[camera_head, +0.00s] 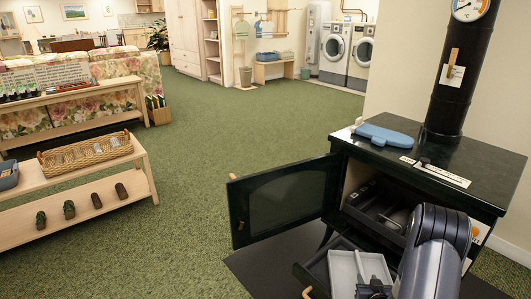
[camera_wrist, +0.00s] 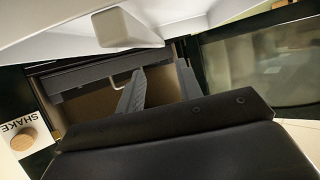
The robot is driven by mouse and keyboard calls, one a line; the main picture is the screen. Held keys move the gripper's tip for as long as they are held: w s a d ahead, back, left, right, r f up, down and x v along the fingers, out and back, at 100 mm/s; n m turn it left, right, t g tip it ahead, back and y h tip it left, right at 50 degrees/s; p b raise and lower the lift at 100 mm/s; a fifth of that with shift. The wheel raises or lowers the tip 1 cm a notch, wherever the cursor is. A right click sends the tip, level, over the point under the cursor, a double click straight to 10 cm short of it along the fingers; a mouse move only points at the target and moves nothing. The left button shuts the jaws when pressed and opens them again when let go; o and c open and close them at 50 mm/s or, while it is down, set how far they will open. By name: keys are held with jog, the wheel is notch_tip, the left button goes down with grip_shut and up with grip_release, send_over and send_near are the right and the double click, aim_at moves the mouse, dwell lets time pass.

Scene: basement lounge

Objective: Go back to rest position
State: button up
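My gripper shows in the wrist view (camera_wrist: 158,78) with its two dark grey fingers apart and nothing visible between them. In the head view my arm reaches down at the lower right, in front of a black stove (camera_head: 460,165). The gripper end is low over a light grey tray (camera_head: 343,270) and is partly cut off by the frame's bottom edge. The tray sits in a dark pulled-out drawer (camera_head: 313,270) below the firebox. The stove's glass door (camera_head: 280,200) stands wide open to the left. It also shows at the right of the wrist view (camera_wrist: 265,65).
A label reading SHAKE with a wooden knob (camera_wrist: 23,139) is close at the left in the wrist view. A blue item (camera_head: 384,136) lies on the stove top, beside the flue pipe (camera_head: 462,75). A wooden shelf (camera_head: 140,165) stands at left. Green carpet between is clear.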

aim_at(362, 271)
jog(key=x, duration=0.1)
jog(key=b+x, duration=0.1)
jog(key=x, duration=0.1)
jog(key=shift+s+f, duration=0.15)
jog(key=shift+f, duration=0.2)
jog(key=shift+f+b, duration=0.25)
jog(key=shift+b, duration=0.2)
jog(key=shift+r, duration=0.2)
